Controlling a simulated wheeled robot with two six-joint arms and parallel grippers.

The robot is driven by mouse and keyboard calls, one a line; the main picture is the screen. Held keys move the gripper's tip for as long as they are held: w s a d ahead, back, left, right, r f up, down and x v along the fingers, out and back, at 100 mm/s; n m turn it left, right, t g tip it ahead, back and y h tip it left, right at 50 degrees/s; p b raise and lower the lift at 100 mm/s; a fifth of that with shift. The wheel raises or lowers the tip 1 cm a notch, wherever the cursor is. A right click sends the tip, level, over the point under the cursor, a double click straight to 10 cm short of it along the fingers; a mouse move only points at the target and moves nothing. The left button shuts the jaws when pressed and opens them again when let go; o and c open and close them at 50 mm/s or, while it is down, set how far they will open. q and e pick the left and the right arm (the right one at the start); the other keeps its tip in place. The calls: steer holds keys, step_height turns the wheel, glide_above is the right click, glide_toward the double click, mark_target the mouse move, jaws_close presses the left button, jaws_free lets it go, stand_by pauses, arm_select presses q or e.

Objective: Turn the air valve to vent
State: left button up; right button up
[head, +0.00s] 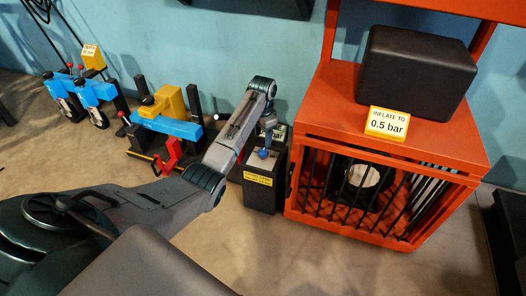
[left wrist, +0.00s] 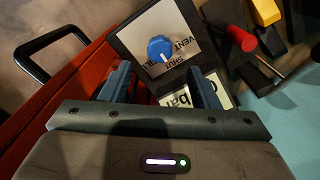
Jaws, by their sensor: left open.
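The air valve is a blue knob (head: 263,153) on top of a black post (head: 262,190) with a yellow label, just left of the orange cage. In the left wrist view the blue knob (left wrist: 160,48) sits on a light plate (left wrist: 142,32) lettered VENT, SHUT and, partly hidden, FILL. A small pale mark shows on the knob's lower edge near SHUT; I cannot tell its exact setting. My left gripper (head: 267,130) is above the post. My right gripper is out of view.
An orange cage (head: 335,135) with dark bars stands right of the post, bearing a black box (head: 415,72) and a sign (head: 387,123) reading "INFLATE TO 0.5 bar". Blue and yellow equipment (head: 165,120) stands left along the wall. The floor in front is clear.

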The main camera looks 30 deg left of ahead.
mark_target(263, 151)
arm_select(q)
step_height(263, 151, down, 7)
steer(key=shift+f+b, duration=0.15)
steer(key=shift+b, duration=1.1)
steer(key=c, duration=1)
